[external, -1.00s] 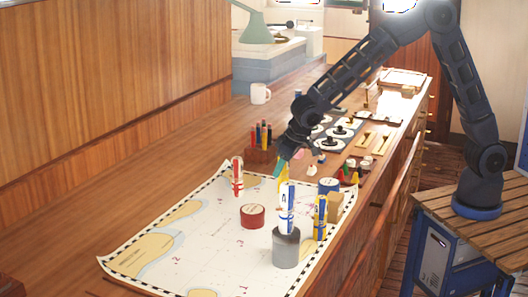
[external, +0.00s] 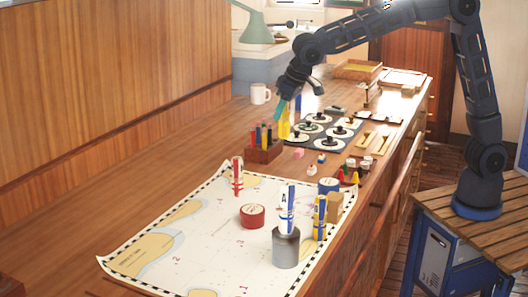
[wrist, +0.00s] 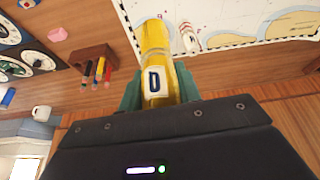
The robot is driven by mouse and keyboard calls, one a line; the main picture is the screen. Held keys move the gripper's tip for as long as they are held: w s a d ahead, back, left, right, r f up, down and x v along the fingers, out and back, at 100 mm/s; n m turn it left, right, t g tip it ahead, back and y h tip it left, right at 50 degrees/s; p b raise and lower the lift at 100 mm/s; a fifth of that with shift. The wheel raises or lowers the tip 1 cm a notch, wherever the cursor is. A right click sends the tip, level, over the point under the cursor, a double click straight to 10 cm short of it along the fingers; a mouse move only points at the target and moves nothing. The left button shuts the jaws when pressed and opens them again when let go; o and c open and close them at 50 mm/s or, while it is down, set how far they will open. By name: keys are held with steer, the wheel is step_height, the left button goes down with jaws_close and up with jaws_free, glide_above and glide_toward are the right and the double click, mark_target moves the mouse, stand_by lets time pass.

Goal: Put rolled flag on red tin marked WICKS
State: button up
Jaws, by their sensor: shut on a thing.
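My gripper (external: 281,108) is shut on a yellow rolled flag (external: 284,124), held upright above the counter beside the pencil block. In the wrist view the flag (wrist: 156,60) shows a white label with a dark D, between teal fingers (wrist: 158,92). The red tin (external: 253,216) sits on the chart, well apart from my gripper; its lettering is too small to read. A white-and-blue rolled flag (external: 287,210) stands on a grey tin (external: 286,250). A red-and-white rolled flag (external: 238,178) and a blue-and-yellow one (external: 320,218) stand on the chart.
A wooden pencil block (external: 264,152) stands near the held flag. A blue tin (external: 328,186) and a tan block (external: 335,203) are at the chart's right edge. A panel with round dials (external: 325,128) lies behind. The chart (external: 205,240) is clear left of the red tin.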

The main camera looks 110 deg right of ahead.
steer(key=shift+w+r, duration=0.1)
steer(key=shift+r, duration=0.35)
steer(key=w+a+r+n+t+y, duration=0.1)
steer(key=w+a+r+n, duration=0.15)
steer(key=w+a, duration=0.55)
steer(key=w+a+r+n+y, duration=0.1)
steer(key=w+a+r+n, duration=0.15)
steer(key=w+a, duration=0.5)
step_height(320, 180, down, 20)
steer(key=shift+a+r, duration=0.15)
steer(key=shift+r, duration=0.05)
steer(key=shift+f, duration=0.2)
steer(key=o, duration=1)
steer(key=shift+r, duration=0.1)
